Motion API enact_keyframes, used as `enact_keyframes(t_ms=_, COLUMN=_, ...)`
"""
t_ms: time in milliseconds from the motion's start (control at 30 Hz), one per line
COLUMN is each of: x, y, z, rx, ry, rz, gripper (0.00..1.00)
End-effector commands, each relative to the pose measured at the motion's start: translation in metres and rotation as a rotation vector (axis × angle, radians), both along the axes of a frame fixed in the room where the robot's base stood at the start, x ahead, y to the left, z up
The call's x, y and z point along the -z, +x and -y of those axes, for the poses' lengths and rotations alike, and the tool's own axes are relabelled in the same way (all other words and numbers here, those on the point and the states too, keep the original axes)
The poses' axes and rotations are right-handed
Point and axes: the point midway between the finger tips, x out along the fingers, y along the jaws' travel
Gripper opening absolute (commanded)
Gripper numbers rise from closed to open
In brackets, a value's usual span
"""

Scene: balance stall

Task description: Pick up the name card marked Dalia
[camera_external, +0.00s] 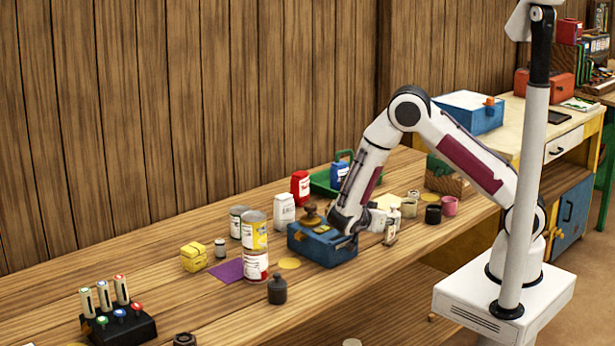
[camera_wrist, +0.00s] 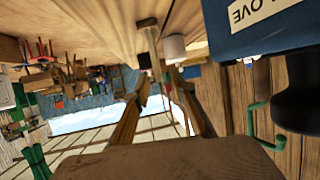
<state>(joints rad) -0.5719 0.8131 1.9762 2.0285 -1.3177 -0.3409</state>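I cannot make out a card with the name Dalia in either view; lettering in the outside view is too small to read. My gripper (camera_external: 345,222) is low over the table at the blue box (camera_external: 323,243), and its fingertips are hard to see there. In the wrist view my gripper (camera_wrist: 160,82) shows two brown fingers spread apart, with nothing visible held between them. A blue surface with a cream label (camera_wrist: 258,10) is close at the upper right of that view. Its partly cut-off lettering is upside down.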

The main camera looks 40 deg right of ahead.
Motion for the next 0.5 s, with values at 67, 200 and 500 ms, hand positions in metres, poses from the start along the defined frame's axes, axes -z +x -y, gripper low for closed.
enact_keyframes(t_ms=67, x=0.005, y=0.000, z=0.007, rx=0.002, ry=-0.001, rz=-0.003, gripper=0.25)
enact_keyframes(t_ms=200, x=0.013, y=0.002, z=0.021, rx=0.002, ry=-0.002, rz=-0.003, gripper=0.25)
enact_keyframes(t_ms=500, x=0.021, y=0.006, z=0.038, rx=0.000, ry=0.000, rz=-0.001, gripper=0.25)
